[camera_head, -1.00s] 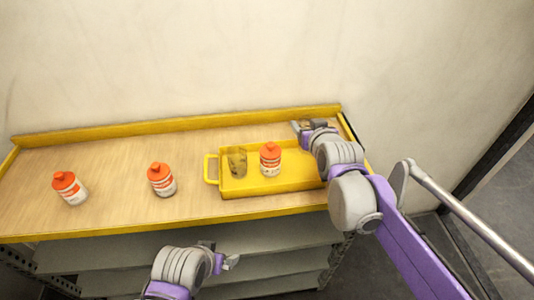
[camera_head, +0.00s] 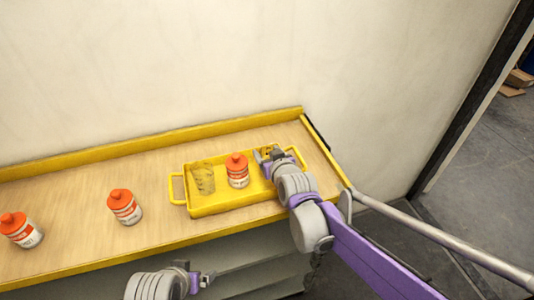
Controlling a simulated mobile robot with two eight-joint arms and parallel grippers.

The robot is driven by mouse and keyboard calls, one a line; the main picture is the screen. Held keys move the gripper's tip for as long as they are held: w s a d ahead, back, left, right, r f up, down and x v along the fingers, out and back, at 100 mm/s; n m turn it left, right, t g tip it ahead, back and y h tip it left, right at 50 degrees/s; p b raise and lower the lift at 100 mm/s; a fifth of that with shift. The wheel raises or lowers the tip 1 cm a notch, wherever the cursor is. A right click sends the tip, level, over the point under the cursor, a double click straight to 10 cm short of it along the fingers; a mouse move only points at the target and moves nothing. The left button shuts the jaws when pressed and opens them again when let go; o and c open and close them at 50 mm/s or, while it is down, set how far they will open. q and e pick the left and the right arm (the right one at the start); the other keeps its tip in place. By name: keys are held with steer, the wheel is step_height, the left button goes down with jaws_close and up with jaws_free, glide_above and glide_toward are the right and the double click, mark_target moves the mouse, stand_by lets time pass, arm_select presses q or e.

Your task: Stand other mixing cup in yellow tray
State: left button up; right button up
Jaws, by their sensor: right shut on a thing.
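The yellow tray (camera_head: 225,208) sits on the bench with its handle at the left. One see-through mixing cup (camera_head: 204,178) stands in its left part. My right gripper (camera_head: 264,155) is over the right part of the tray, just right of a bottle in it. It is shut on the other mixing cup, which is mostly hidden by the fingers and looks yellowish against the tray. I cannot tell whether that cup touches the tray floor. My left gripper (camera_head: 205,280) is low in front of the bench, away from the tray; its finger opening is too small to read.
A white bottle with orange cap (camera_head: 237,171) stands mid-tray. Two similar bottles stand on the bench left of the tray, one nearer (camera_head: 124,207) and one at the far left (camera_head: 20,230). A raised yellow edge (camera_head: 150,143) runs along the back wall.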

steer(key=shift+f, duration=0.2)
steer(key=o, duration=1.3)
steer(key=shift+r, duration=0.1)
steer(key=shift+r, duration=0.1)
steer(key=shift+s+r, duration=0.15)
steer(key=v, duration=1.1)
steer(key=shift+s+d+r, duration=0.1)
steer(key=shift+s, duration=0.25)
steer(key=s+d+f+m+g+h, duration=0.1)
steer(key=s+d+f+g+h, duration=0.1)
steer(key=s+d+f, duration=0.5)
steer(key=s+d+f+m+g+h, duration=0.2)
steer(key=s+d+f+g, duration=0.3)
steer(key=s, duration=0.8)
step_height(320, 180, down, 2)
steer(key=shift+d+f+m, duration=0.15)
steer(key=shift+d+m, duration=0.15)
steer(key=shift+d, duration=0.75)
